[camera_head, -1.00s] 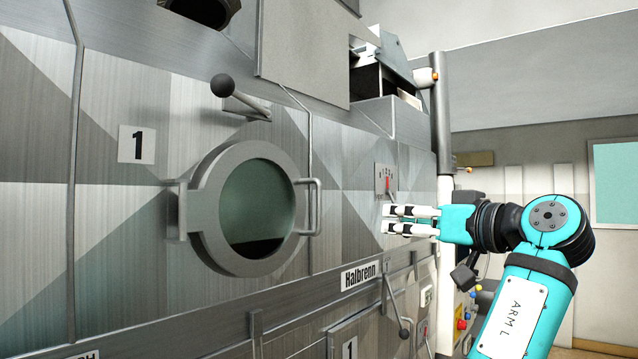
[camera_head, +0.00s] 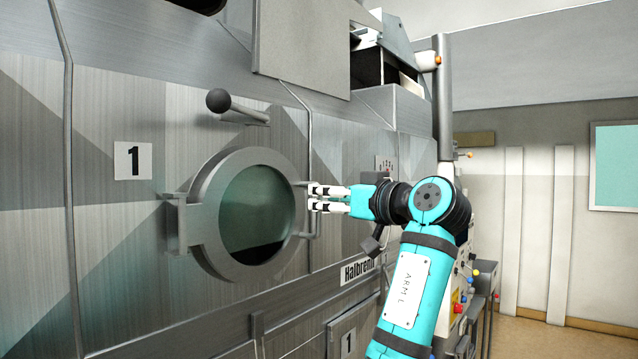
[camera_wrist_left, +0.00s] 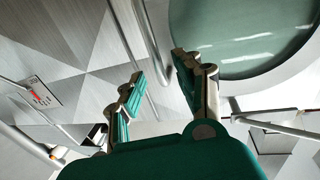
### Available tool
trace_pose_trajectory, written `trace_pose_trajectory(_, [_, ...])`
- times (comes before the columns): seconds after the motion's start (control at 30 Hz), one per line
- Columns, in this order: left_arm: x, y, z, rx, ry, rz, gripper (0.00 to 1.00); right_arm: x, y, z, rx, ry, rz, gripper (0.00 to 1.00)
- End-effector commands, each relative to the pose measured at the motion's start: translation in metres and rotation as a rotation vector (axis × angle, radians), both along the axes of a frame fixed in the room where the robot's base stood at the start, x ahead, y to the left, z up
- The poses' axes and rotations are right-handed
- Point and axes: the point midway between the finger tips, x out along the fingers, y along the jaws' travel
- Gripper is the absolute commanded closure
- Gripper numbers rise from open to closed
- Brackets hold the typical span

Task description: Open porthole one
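Porthole one (camera_head: 254,212) is a round door with a grey metal ring and greenish glass, beside a "1" label (camera_head: 133,160). It looks closed, with its hinge (camera_head: 183,222) on the left. Its handle on the right side is partly hidden behind my left fingers. My left gripper (camera_head: 313,197) is open at the handle. In the left wrist view the gripper (camera_wrist_left: 158,68) has its fingers apart, and the handle bar (camera_wrist_left: 152,42) shows between them; contact cannot be told. The porthole glass (camera_wrist_left: 240,28) is at the upper right there. My right gripper is out of view.
A lever with a dark ball knob (camera_head: 218,101) sticks out above the porthole. A "Halbrenn" plate (camera_head: 357,270) is below right, and a grey post (camera_head: 443,110) stands at the machine's right end. Open floor (camera_head: 540,336) shows at the right.

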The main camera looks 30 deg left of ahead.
Motion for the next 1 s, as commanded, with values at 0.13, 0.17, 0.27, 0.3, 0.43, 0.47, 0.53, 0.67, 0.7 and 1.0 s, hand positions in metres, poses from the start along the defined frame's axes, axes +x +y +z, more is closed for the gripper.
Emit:
trace_pose_trajectory(0.13, [0.005,0.019,0.002,0.0,0.0,0.001,0.66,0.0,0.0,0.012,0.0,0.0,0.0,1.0])
trace_pose_trajectory(0.17, [0.006,0.022,0.002,0.0,0.0,0.001,0.66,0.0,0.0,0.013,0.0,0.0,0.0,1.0])
trace_pose_trajectory(0.27, [0.008,0.026,0.0,0.0,0.0,0.0,0.66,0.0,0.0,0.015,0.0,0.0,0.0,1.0])
trace_pose_trajectory(0.3, [0.008,0.028,0.0,0.0,0.0,0.0,0.66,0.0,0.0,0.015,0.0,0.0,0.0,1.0])
trace_pose_trajectory(0.43, [0.008,0.028,0.0,0.001,-0.001,-0.001,0.66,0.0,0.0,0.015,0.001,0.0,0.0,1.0])
trace_pose_trajectory(0.47, [0.008,0.028,-0.001,0.001,-0.001,-0.001,0.66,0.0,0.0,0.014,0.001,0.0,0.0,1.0])
trace_pose_trajectory(0.53, [0.008,0.028,-0.001,0.0,-0.001,-0.001,0.66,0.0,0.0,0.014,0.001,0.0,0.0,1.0])
trace_pose_trajectory(0.67, [0.008,0.028,0.0,0.0,0.0,-0.001,0.79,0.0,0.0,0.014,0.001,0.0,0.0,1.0])
trace_pose_trajectory(0.7, [0.008,0.028,-0.001,0.0,0.0,-0.001,0.84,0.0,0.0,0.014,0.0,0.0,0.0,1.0])
trace_pose_trajectory(1.0, [0.009,0.028,0.0,0.002,0.0,-0.003,1.0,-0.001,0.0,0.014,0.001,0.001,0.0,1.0])
